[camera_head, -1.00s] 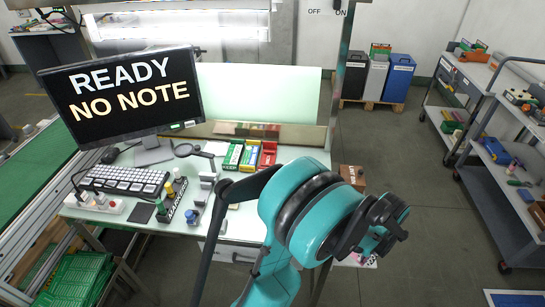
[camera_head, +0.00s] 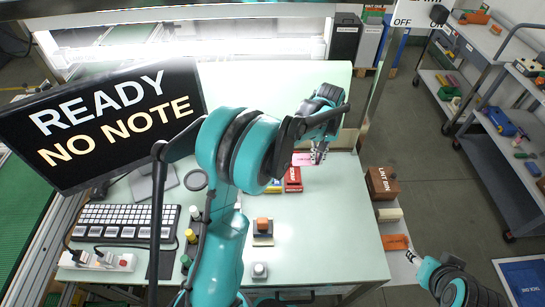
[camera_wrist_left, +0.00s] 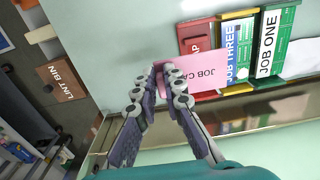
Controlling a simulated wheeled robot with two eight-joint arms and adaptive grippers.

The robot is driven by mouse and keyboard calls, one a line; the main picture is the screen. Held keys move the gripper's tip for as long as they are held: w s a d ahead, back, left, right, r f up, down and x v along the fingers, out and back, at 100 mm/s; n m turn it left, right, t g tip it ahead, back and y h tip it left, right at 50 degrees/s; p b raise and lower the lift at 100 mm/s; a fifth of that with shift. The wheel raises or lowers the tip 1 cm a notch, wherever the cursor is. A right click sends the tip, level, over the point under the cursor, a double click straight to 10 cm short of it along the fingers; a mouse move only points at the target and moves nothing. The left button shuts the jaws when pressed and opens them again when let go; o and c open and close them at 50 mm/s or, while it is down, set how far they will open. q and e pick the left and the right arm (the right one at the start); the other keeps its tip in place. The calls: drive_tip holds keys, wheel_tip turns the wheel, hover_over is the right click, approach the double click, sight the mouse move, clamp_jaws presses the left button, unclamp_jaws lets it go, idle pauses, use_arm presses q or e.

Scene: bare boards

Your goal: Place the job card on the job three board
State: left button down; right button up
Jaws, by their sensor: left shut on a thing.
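My left gripper (camera_head: 319,156) is over the back right of the workbench. It is shut on a pink job card (camera_head: 302,159), which also shows in the left wrist view (camera_wrist_left: 207,74) with its text partly hidden. There the card overlaps the lower part of a red board (camera_wrist_left: 197,36) whose label ends in "AP".
A monitor (camera_head: 105,122) reads "READY NO NOTE". A keyboard (camera_head: 123,223) lies below it. An orange-topped block (camera_head: 262,230) stands on the bench. A brown lint bin (camera_head: 382,183) is off the bench's right edge. The bench's right front is clear.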

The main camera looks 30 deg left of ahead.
use_arm(q)
drive_tip(key=s+a+f+b, duration=0.1)
drive_tip(key=a+f, duration=0.2)
drive_tip(key=s+a+f+b, duration=0.1)
drive_tip(key=a+f+b, duration=0.1)
drive_tip(key=a+f, duration=0.2)
drive_tip(key=s+a+f+b, duration=0.1)
drive_tip(key=a+f, duration=0.2)
drive_tip(key=a, duration=0.1)
drive_tip(key=shift+a+f+b, duration=0.25)
drive_tip(key=shift+f+b, duration=0.05)
drive_tip(key=shift+f, duration=0.1)
drive_tip(key=shift+r, duration=0.1)
drive_tip(key=c, duration=2)
unclamp_jaws()
drive_tip(key=shift+f, duration=0.2)
drive_tip(key=shift+c, duration=0.2)
drive_tip(key=o, duration=0.4)
drive_tip(key=shift+r, duration=0.2)
